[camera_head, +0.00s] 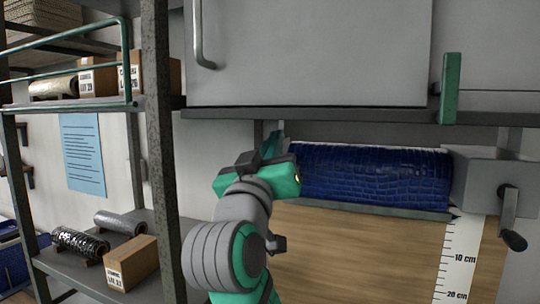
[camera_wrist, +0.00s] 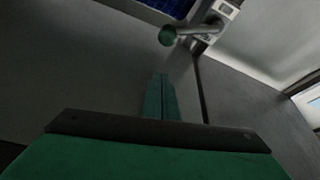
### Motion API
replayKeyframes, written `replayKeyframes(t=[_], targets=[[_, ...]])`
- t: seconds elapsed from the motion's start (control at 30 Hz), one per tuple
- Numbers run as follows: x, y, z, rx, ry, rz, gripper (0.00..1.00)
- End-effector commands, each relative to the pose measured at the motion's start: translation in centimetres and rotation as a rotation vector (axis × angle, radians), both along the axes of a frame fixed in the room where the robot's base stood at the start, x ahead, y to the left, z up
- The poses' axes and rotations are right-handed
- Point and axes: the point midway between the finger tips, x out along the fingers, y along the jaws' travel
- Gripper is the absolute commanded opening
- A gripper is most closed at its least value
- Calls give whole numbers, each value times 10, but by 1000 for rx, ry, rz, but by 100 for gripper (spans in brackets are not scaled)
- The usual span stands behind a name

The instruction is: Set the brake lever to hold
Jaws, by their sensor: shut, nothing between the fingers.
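In the wrist view, the brake lever appears as a grey arm ending in a round green knob (camera_wrist: 168,36). It is mounted by a small pale plate (camera_wrist: 226,9) whose marks are too small to read. My gripper (camera_wrist: 160,78) has its two green fingers together, with nothing between them. The fingertips are below the knob in that picture, with a visible gap. In the head view, my gripper (camera_head: 277,140) is at the left end of the blue roll (camera_head: 370,177). My arm hides the lever there.
A crank handle (camera_head: 510,225) sticks out from the grey housing at the roll's right end. A grey cabinet (camera_head: 310,50) overhangs the roll. A shelf post (camera_head: 160,150) stands left of my arm. A ruler strip (camera_head: 459,260) runs down the wooden board (camera_head: 350,250).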

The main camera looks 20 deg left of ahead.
Motion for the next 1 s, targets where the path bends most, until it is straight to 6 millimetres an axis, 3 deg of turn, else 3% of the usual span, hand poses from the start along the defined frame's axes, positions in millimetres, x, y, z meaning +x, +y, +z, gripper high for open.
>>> replayKeyframes(t=[0.17, 0.5, 1.0], targets=[[26, 3, 11, 1, 1, 1, 0], [27, -5, -24, 0, 0, 3, 0], [27, -10, -28, 2, 0, -1, 0]])
